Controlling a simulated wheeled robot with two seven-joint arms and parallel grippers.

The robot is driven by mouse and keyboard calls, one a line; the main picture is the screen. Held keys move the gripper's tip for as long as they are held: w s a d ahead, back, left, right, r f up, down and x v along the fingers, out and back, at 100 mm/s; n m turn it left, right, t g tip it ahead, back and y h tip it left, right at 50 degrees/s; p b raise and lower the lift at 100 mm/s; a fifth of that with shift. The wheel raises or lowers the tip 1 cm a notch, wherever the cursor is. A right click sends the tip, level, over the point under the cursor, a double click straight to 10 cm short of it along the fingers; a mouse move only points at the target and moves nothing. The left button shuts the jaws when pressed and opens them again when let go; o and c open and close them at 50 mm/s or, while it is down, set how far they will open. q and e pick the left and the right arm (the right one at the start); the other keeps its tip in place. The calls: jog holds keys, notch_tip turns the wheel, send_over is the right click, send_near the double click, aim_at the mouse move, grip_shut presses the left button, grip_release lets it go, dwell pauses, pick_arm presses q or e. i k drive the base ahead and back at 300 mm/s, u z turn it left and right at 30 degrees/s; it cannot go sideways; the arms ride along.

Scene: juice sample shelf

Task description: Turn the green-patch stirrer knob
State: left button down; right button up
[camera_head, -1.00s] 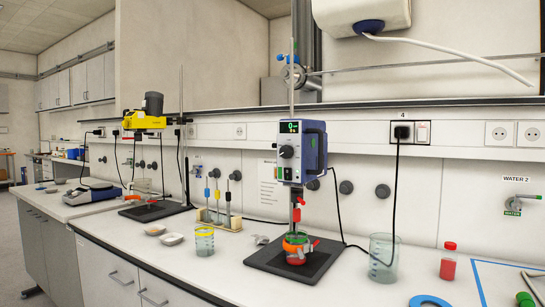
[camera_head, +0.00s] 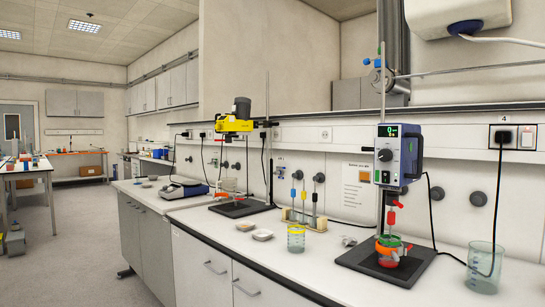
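The overhead stirrer (camera_head: 400,150) with a blue-grey housing stands on the bench at right. Its front has a lit green display, a dark round knob (camera_head: 385,155) below it, and a small green patch (camera_head: 377,176) lower down. Its shaft goes down to a vessel with red liquid (camera_head: 388,257), which has an orange ring and red clamps. The vessel is on a black base plate (camera_head: 352,259). A second, yellow stirrer (camera_head: 233,126) stands further left; any patch on it is too small to tell. Neither of my grippers is in view.
A glass beaker (camera_head: 482,270) stands right of the stirrer base. A yellow-banded beaker (camera_head: 296,238), small white dishes (camera_head: 262,235) and a rack of probes (camera_head: 304,214) stand to its left. A black cable hangs beside the stirrer. The floor (camera_head: 75,265) at left is open.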

aim_at(386, 154)
jog(key=u, duration=1.25)
jog(key=i, duration=2.05)
jog(key=z, duration=1.8)
